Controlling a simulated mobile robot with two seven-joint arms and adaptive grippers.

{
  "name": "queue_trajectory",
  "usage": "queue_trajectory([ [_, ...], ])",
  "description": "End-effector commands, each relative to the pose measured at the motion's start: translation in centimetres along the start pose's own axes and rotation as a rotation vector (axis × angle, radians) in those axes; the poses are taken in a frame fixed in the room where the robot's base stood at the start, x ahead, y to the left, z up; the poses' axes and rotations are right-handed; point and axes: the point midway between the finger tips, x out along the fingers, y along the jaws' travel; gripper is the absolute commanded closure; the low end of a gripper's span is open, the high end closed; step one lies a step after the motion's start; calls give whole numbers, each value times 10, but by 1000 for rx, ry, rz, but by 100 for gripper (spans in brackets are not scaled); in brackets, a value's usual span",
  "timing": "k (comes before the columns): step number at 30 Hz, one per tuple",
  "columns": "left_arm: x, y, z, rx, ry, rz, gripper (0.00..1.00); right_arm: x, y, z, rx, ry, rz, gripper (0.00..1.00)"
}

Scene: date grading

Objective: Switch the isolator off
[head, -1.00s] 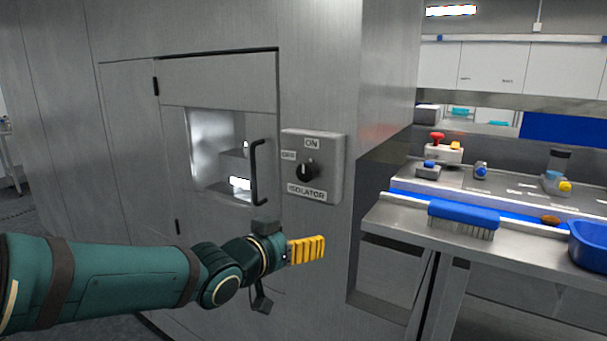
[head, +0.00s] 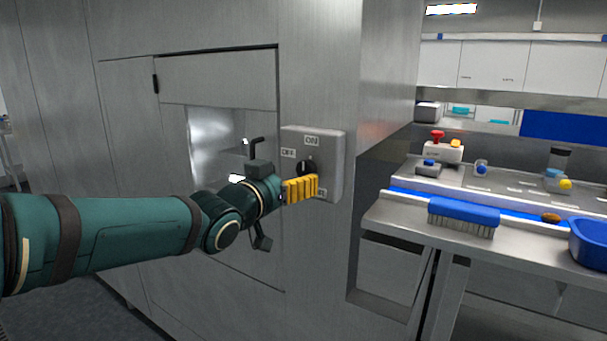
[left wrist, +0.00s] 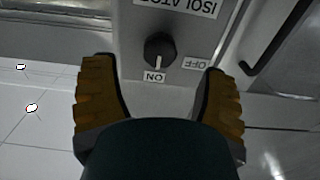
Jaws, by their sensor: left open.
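The isolator (head: 333,160) is a grey box on the steel cabinet wall, marked ON at the top and OFF at the left in the head view. Its round black knob (head: 305,164) partly shows above my gripper. In the left wrist view, which is upside down, the white mark on the knob (left wrist: 160,49) points to the ON label. My left gripper (head: 302,188) is open in front of the lower part of the box and hides most of the ISOLATOR label. In the wrist view its yellow fingers are apart, one on each side of the knob, not visibly touching it.
A cabinet door with a window (head: 212,140) and a black bar handle (head: 256,146) is just left of the box, the handle partly behind my gripper. At right, a steel bench (head: 395,215) holds a blue brush (head: 464,213) and a blue bowl (head: 590,243).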

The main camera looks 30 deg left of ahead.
Motion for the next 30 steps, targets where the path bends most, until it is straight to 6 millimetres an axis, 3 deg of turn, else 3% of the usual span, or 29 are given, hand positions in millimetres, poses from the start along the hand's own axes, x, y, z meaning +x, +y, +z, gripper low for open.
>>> queue_trajectory([
  [3,21,0,1,1,-2,0,27,2,1,0,0,1,0,53],
  [9,44,0,0,1,-1,-1,27,4,1,-1,0,2,0,53],
  [22,50,0,0,0,0,-1,26,4,1,-1,0,2,0,53],
  [28,50,0,0,0,0,-1,94,4,1,-1,0,2,0,53],
  [30,50,0,0,0,0,-1,94,4,1,-1,0,2,0,53],
])
